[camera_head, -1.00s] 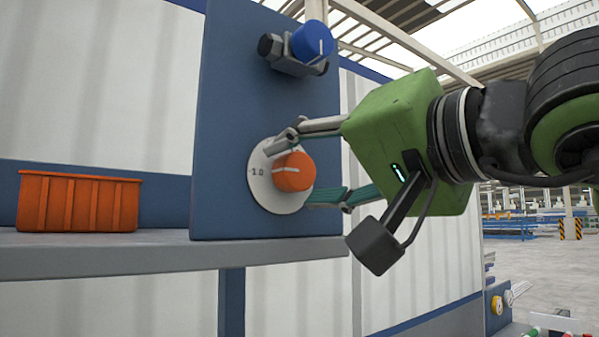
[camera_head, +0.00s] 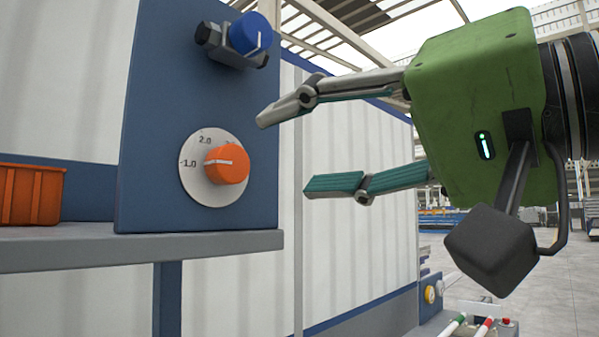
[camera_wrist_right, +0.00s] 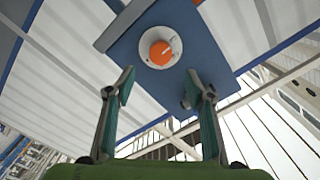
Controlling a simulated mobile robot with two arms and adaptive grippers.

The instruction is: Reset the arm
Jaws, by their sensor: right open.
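My right gripper (camera_head: 284,154) is open and empty in the head view, to the right of the orange knob (camera_head: 227,165) and apart from it. The knob sits on a white round dial (camera_head: 199,190) with marks 1.0 and 2.0, on a blue panel (camera_head: 150,120). In the right wrist view the orange knob (camera_wrist_right: 160,52) shows beyond and between the two fingers of my right gripper (camera_wrist_right: 157,90). My left gripper is not in view.
A blue knob (camera_head: 250,35) on a dark fitting is at the panel's top. A grey shelf (camera_head: 140,250) runs below the panel, with an orange bin (camera_head: 32,195) at left. Open room lies to the right of the panel, before a pale wall (camera_head: 345,235).

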